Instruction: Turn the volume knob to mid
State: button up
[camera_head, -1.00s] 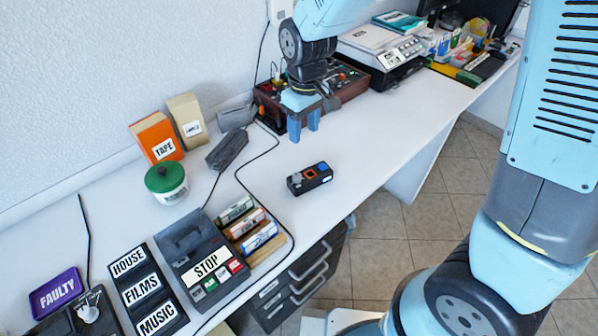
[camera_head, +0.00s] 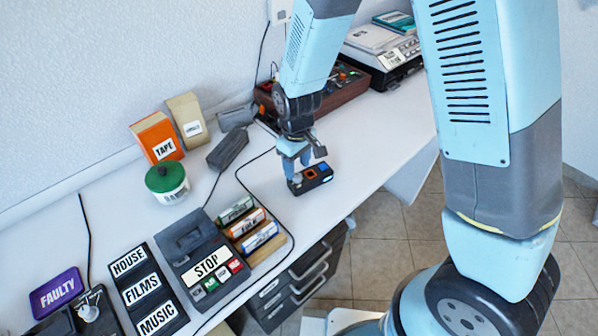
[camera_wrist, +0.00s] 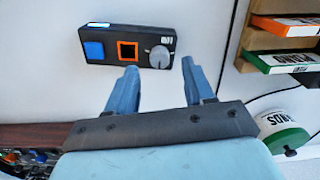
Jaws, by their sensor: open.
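A small black box (camera_head: 319,175) lies on the white desk. In the wrist view the box (camera_wrist: 109,57) has a blue button (camera_wrist: 94,50), an orange-framed square (camera_wrist: 127,50) and a round grey knob (camera_wrist: 159,57) with small marks around it. My gripper (camera_wrist: 159,68) is open, with its blue fingertips on either side of the knob's end of the box. I cannot tell whether the fingers touch the knob. In the head view my gripper (camera_head: 296,172) is over the box's left end and hides the knob. The knob's exact setting is too small to read.
A cassette rack (camera_head: 267,252) and a player with a STOP label (camera_head: 212,266) stand left of the box. A dark grey block (camera_head: 228,149) and a cable lie behind. A brown control panel (camera_head: 345,92) stands at the back. The desk right of the box is clear.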

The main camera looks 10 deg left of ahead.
aim_at(297, 175)
jog(key=shift+f, duration=1.65)
grip_shut()
